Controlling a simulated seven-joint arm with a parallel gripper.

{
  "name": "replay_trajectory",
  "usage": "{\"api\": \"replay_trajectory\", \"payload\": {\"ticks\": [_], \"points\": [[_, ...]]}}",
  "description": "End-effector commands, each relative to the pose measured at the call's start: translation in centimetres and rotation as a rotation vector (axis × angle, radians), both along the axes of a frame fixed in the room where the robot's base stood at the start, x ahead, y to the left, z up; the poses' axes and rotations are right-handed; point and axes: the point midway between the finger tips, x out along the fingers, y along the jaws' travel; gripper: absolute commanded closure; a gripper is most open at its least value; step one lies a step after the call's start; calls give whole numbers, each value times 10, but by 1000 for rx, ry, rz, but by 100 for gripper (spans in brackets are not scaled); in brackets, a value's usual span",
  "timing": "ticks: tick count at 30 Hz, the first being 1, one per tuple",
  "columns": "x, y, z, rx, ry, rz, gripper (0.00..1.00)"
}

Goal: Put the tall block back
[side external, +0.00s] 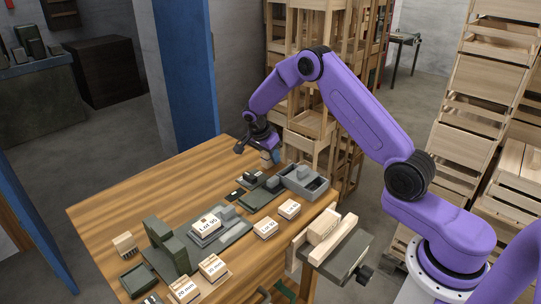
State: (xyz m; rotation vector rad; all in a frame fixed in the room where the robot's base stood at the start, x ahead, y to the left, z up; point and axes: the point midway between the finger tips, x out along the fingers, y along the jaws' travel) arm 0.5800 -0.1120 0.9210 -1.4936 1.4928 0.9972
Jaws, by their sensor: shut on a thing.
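My gripper (267,150) is at the far end of the wooden table, pointing down. It is shut on a small block (268,158), partly pale wood and partly blue-grey, of which only the lower part shows. The block is close to the tabletop, behind the dark fixtures; I cannot tell whether it touches the table. I cannot tell for sure that it is the tall block. The fingertips are small and partly hidden.
A grey open box (312,188) stands right of my gripper. A dark green plate (262,196) and a stepped green fixture (166,246) lie nearer. A vise (338,250) is at the right edge. The table's left side (130,205) is clear.

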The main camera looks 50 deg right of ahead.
Motion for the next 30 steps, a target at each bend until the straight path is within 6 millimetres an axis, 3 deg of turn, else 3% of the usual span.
{"api": "replay_trajectory", "payload": {"ticks": [7,8,9,10,22,30], "points": [[0,0,-3,0,0,0,92],[0,0,-3,0,0,0,54],[0,0,-3,0,0,0,41],[0,0,-3,0,0,0,38],[0,2,5,0,-2,0,38],[1,19,49,-1,-5,0,38]]}}
